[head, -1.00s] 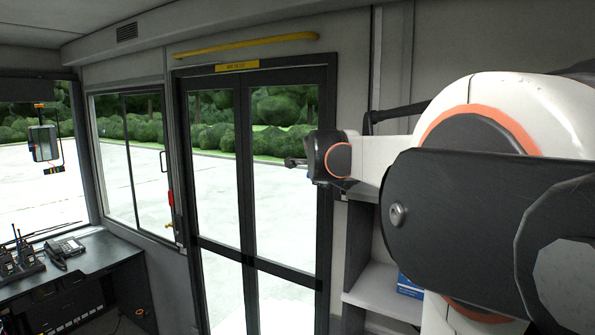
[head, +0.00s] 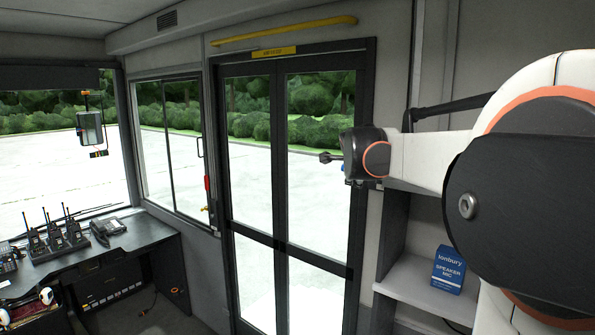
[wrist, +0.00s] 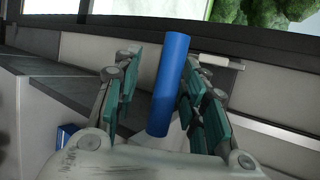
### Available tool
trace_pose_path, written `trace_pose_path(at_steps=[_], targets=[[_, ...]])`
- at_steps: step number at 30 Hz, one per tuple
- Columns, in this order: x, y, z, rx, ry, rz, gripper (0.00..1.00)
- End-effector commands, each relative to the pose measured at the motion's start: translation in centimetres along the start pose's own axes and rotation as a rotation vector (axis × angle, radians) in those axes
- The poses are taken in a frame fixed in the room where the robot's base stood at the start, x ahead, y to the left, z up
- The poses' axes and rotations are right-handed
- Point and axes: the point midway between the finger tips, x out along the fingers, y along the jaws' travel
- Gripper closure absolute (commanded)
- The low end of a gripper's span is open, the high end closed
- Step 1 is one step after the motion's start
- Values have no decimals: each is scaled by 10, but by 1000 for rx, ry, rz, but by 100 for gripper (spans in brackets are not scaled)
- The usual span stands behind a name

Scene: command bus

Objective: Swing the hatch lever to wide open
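No part is clearly identifiable as the hatch lever. A small red handle (head: 207,184) is on the post left of the glass door, and a yellow bar (head: 284,31) runs above the door. My gripper (head: 325,157) is in front of the door's right side, pointing left, apart from the red handle. In the wrist view my gripper's teal-padded fingers (wrist: 165,75) stand apart. A blue cylinder (wrist: 170,80) shows between them, nearer the right finger, with a gap on the left. I cannot tell whether it touches a finger.
The dark-framed glass door (head: 280,200) looks shut. A shelf unit (head: 410,284) with a blue speaker-mic box (head: 448,270) stands to its right. A desk (head: 145,237) with radios (head: 55,236) and a telephone (head: 106,228) is at left. Floor shows between desk and door.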

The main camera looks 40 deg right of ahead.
Motion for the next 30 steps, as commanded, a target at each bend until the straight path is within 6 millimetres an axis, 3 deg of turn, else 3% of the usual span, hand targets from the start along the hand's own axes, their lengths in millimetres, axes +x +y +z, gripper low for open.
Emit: trace_pose_path(at_steps=[8,21,30], targets=[[-4,-9,2,-2,-1,-3,61],[-40,-72,17,-1,-1,-1,61],[-48,-86,20,-1,0,-1,61]])
